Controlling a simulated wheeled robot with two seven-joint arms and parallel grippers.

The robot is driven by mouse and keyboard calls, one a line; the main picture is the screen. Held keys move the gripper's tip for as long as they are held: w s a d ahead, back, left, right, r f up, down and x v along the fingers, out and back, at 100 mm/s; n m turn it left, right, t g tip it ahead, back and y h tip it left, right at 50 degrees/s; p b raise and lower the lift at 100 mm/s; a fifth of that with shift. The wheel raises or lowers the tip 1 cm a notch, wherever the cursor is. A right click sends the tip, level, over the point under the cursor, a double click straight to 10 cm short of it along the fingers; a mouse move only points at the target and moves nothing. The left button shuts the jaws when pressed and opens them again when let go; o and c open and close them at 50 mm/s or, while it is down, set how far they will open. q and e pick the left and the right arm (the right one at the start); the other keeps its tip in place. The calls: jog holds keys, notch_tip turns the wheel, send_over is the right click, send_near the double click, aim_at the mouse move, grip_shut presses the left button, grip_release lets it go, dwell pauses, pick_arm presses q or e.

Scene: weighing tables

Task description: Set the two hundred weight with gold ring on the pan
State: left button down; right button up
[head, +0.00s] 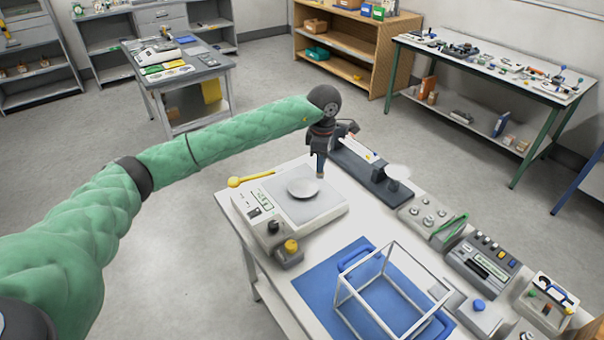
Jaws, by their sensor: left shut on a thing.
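The balance (320,209) stands at the left end of the near white table. Its round light pan (304,187) looks bare. I cannot pick out a gold ring. Several small metal weights (428,215) stand in a grey tray to the right. My right gripper is out of view.
A grey block with a yellow knob (290,247) stands before the balance. A wire frame (390,290) stands on a blue mat (312,281). A dark long instrument (368,172) lies right of my gripper. More devices (482,262) line the right side.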

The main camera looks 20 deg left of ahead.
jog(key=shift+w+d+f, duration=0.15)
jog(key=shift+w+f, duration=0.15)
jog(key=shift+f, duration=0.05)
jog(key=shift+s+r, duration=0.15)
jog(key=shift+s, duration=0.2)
pick_arm(q)
jog(key=w+a+f, duration=0.1)
jog(key=a+f, duration=0.1)
jog(key=w+a+f, duration=0.1)
jog(key=a+f, duration=0.1)
jog(key=f, duration=0.1)
jog(key=w+a+f, duration=0.1)
jog(key=a+f, duration=0.1)
jog(key=f, duration=0.1)
jog(key=shift+w+a+f, duration=0.2)
jog(key=shift+w+a, duration=0.05)
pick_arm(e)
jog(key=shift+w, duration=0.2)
pick_arm(q)
jog(key=shift+f, duration=0.35)
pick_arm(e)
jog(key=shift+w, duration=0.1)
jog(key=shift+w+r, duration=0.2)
pick_arm(q)
jog(key=shift+f, duration=0.1)
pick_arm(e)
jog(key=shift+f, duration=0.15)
